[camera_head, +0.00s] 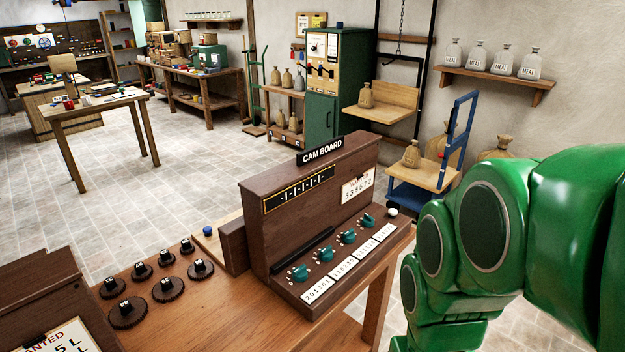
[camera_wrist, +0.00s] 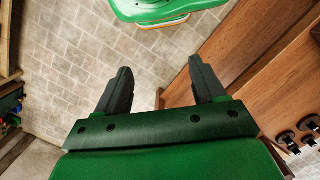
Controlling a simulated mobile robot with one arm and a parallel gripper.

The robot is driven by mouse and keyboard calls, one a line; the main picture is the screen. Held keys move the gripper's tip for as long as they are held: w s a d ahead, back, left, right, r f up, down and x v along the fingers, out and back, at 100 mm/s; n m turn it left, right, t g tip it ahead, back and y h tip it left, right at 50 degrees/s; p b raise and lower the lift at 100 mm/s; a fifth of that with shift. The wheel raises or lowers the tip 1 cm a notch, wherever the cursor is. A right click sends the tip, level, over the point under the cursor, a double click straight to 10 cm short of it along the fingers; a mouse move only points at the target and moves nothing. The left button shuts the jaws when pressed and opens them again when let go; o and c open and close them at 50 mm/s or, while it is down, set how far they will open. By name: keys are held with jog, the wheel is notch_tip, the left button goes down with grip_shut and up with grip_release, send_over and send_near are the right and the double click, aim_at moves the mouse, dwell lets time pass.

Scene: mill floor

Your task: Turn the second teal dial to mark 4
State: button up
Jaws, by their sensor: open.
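The cam board (camera_head: 330,215) is a dark wooden console on the table, with a row of several teal dials on its sloped front. Counting from the left, the second teal dial (camera_head: 326,254) sits between the first dial (camera_head: 300,272) and the third (camera_head: 348,237). White number cards (camera_head: 343,268) lie below the row. The marks around the dials are too small to read. My gripper (camera_wrist: 160,68) shows in the wrist view, with its two dark fingers apart and nothing between them. In the head view my green arm is at the right, and the fingers are not seen.
Several dark round cams with black knobs (camera_head: 167,288) lie on the wooden table (camera_head: 215,315) left of the board. A white button (camera_head: 392,212) is at the board's right end. A blue trolley (camera_head: 415,196) stands behind. Open tiled floor lies to the left.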

jog(key=w+d+r+t+h, duration=0.1)
jog(key=w+d+r, duration=0.1)
jog(key=w, duration=0.6)
jog(key=w+d+r+t, duration=0.1)
jog(key=w+d+r, duration=0.15)
jog(key=w, duration=0.55)
jog(key=n+y, duration=0.1)
jog(key=n, duration=0.8)
send_over(326, 248)
jog(key=f, duration=1.1)
jog(key=shift+s+d+f, duration=0.3)
jog(key=shift+d, duration=0.1)
jog(key=shift+w+a+f, duration=0.3)
jog(key=shift+a+f, duration=0.1)
jog(key=shift+f, duration=3.85)
jog(key=shift+c, duration=0.3)
